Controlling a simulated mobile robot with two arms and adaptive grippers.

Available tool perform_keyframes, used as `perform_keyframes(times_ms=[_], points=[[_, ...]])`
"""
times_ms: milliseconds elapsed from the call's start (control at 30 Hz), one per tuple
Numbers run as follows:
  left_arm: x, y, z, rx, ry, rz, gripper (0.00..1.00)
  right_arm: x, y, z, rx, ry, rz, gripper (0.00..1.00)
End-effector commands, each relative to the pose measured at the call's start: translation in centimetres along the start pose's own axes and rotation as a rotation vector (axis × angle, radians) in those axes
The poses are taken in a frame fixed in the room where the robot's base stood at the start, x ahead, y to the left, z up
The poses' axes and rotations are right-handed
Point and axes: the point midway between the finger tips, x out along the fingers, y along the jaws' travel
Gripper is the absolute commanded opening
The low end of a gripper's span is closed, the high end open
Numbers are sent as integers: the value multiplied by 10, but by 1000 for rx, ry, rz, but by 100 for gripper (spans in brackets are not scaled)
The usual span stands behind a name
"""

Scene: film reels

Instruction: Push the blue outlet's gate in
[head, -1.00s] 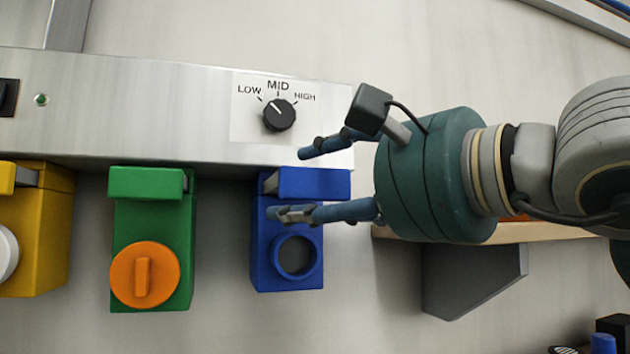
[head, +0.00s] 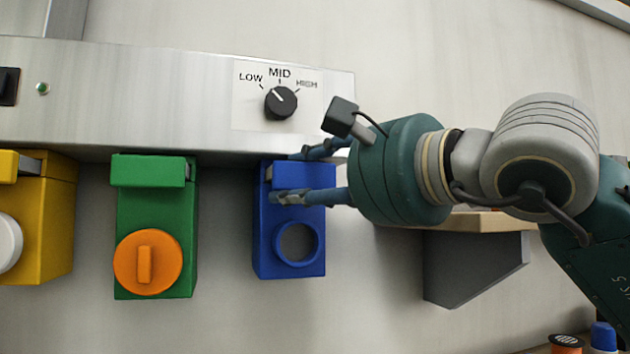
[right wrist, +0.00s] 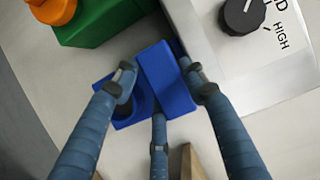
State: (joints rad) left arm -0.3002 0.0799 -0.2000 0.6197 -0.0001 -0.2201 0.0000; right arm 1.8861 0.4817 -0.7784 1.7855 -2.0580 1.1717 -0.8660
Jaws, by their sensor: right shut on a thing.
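The blue outlet (head: 262,235) is a box below the metal panel, with a round opening low on its front. Its blue gate (head: 312,177) is a block across the top, partly hidden by my fingers; in the right wrist view the gate (right wrist: 166,78) lies between the fingers. My right gripper (head: 298,177) comes from the right with one finger above the gate and others below it, shut on it. In the right wrist view, the right gripper (right wrist: 160,80) has fingers on both sides of the gate. My left gripper is not in view.
A green outlet (head: 128,215) with an orange cap (head: 148,264) stands to the left, and a yellow outlet (head: 55,230) farther left. A black knob (head: 280,103) sits on the panel (head: 180,110) above. A shelf on a grey bracket (head: 470,262) is at right.

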Motion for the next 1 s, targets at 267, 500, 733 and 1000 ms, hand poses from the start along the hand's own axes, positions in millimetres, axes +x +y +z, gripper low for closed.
perform_keyframes(times_ms=[267,500,733,1000], points=[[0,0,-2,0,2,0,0,10,-1,-6,3,3,-3,0],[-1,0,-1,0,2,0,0,10,-2,-7,3,5,-4,62],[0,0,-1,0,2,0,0,10,-1,-7,2,6,-2,62],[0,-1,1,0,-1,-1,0,10,0,-7,3,6,0,62]])
